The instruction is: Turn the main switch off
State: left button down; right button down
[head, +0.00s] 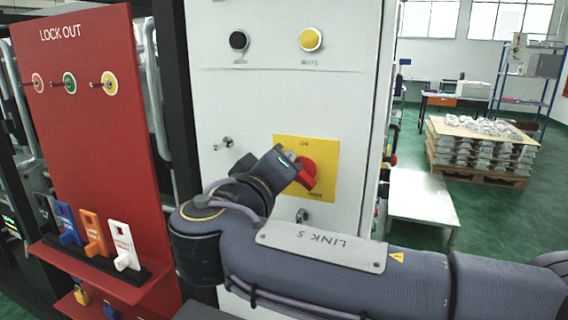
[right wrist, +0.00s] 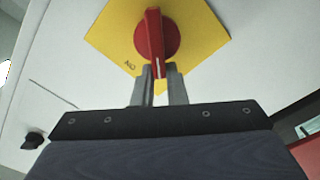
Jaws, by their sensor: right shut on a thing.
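The main switch is a red rotary knob (head: 309,168) on a yellow plate (head: 325,192) on the pale cabinet door. "ON" is printed at the plate's top edge; a label at its lower right is too small to read. My right gripper (head: 292,162) reaches it from the upper left and partly covers it. In the right wrist view, the two fingers (right wrist: 161,74) are shut on the near end of the red handle (right wrist: 154,36), beside its white mark. The handle lies diagonal to the yellow plate (right wrist: 198,32), its marked end toward a corner beside "ON". My left gripper is out of view.
A black button (head: 239,41) and a yellow button (head: 311,39) sit above the switch. Metal latches (head: 223,143) are on the door. A red lock-out board (head: 95,130) with coloured tags stands left. A low pale table (head: 420,200) and a loaded pallet (head: 480,150) are right.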

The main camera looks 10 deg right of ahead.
jog(key=shift+f+n, duration=0.6)
jog(key=shift+n, duration=0.4)
jog(key=shift+w, duration=0.1)
